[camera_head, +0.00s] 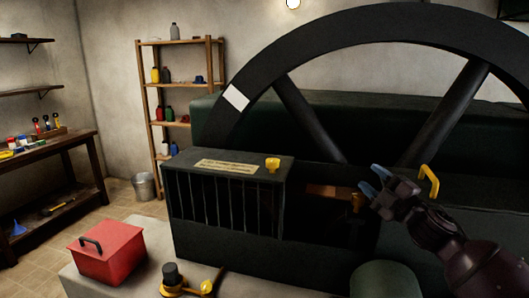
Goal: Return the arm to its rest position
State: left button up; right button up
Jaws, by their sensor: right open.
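My right gripper (374,183) shows at the right of the head view, with its arm coming in from the lower right. Its blue-tipped fingers are apart, beside an opening in the dark green machine (218,220). A small orange-yellow part (357,202) shows in or by that opening, close to the fingertips; I cannot tell whether they touch. My left gripper is not in the picture.
A large dark flywheel (290,55) rises behind the opening. A yellow handle (429,182) stands close to my right gripper. A red toolbox (107,252) and a yellow oil can (190,288) stand on the pale surface at front left. Shelves (177,85) stand behind.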

jog(key=s+f+m+g+h, duration=0.1)
jog(key=s+f+m+h, duration=0.45)
jog(key=f, duration=0.65)
jog(key=s+f+m+g+h, duration=0.1)
jog(key=s+f+m+h, duration=0.2)
jog(key=s+f+m, duration=0.65)
jog(key=s+d+f+m+g+h, duration=0.1)
jog(key=s+f+m+g, duration=0.3)
jog(key=s+f, duration=1.4)
jog(key=shift+s+d+f+g+h, duration=0.2)
jog(key=shift+s+d+g+h, duration=0.2)
jog(key=shift+s+h, duration=0.4)
